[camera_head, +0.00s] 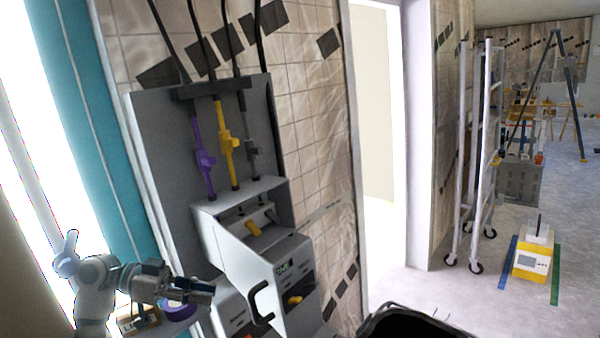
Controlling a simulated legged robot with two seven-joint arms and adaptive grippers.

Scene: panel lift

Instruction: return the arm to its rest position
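My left arm comes in at the lower left, and its gripper (204,291) points right, in front of the lower left side of the grey wall panel (160,130). The finger gap is too small and dark to tell whether it is open or shut. No held object is visible. Below is a tilted grey box (285,260) with a black handle (260,303) and a yellow knob (294,300). The gripper looks apart from the box. My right gripper is not in view.
A purple ring (180,312) and a small labelled piece (138,322) sit just below the gripper. A black rim (415,312) shows at the bottom. A bright doorway (375,150), a wheeled white rack (475,160) and a yellow-white box (532,258) stand right. Floor between is clear.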

